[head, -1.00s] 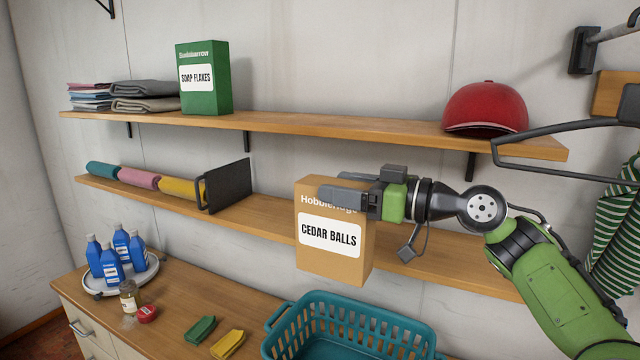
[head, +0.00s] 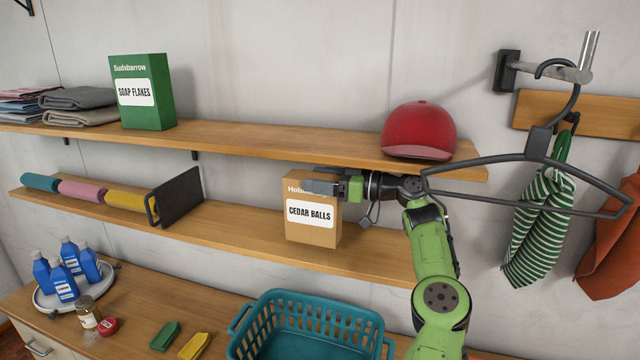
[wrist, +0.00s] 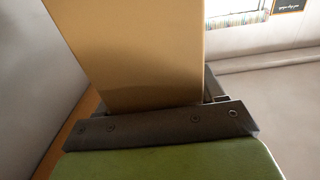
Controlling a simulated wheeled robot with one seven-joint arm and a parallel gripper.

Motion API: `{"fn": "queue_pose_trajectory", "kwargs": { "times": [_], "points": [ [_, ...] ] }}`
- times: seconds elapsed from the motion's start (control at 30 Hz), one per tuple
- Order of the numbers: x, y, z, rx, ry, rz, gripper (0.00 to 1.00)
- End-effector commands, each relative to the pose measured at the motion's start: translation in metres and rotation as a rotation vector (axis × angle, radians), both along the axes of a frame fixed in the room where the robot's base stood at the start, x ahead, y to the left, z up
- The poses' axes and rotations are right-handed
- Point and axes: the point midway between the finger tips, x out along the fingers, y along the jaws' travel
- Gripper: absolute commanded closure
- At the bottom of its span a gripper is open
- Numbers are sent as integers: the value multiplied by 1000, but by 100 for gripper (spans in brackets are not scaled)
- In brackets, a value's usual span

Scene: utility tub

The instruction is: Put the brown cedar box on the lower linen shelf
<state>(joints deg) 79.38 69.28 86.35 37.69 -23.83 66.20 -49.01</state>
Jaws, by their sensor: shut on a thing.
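The brown cedar box (head: 312,232), labelled CEDAR BALLS, is upright at the lower linen shelf (head: 240,225), right of the black bookend. My gripper (head: 322,188) is shut on the upper part of the box, reaching in from the right. The box's bottom overlaps the shelf's front part in the head view; I cannot tell whether it touches the board. In the wrist view the box (wrist: 130,50) fills the space between the jaws (wrist: 160,122).
The black bookend (head: 178,197) holds rolled towels on the lower shelf. The upper shelf (head: 260,137) holds a green soap box (head: 143,92) and a red cap (head: 418,130). A teal basket (head: 310,325) stands below. The lower shelf is clear between bookend and box.

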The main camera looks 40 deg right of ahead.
Motion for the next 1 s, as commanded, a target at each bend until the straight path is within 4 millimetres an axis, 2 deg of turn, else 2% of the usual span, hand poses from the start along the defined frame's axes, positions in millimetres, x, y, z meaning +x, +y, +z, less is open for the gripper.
{"fn": "queue_pose_trajectory", "kwargs": {
  "times": [0.03,0.13,0.5,0.53,0.7,1.0],
  "points": [
    [-1,1,-14,0,3,3,92],
    [-1,1,-32,1,3,2,92],
    [-1,1,-37,-3,-1,1,92],
    [-1,1,-38,-1,0,2,31],
    [-1,1,-37,-1,0,2,7],
    [-1,1,-33,-1,0,2,7]
  ]
}}
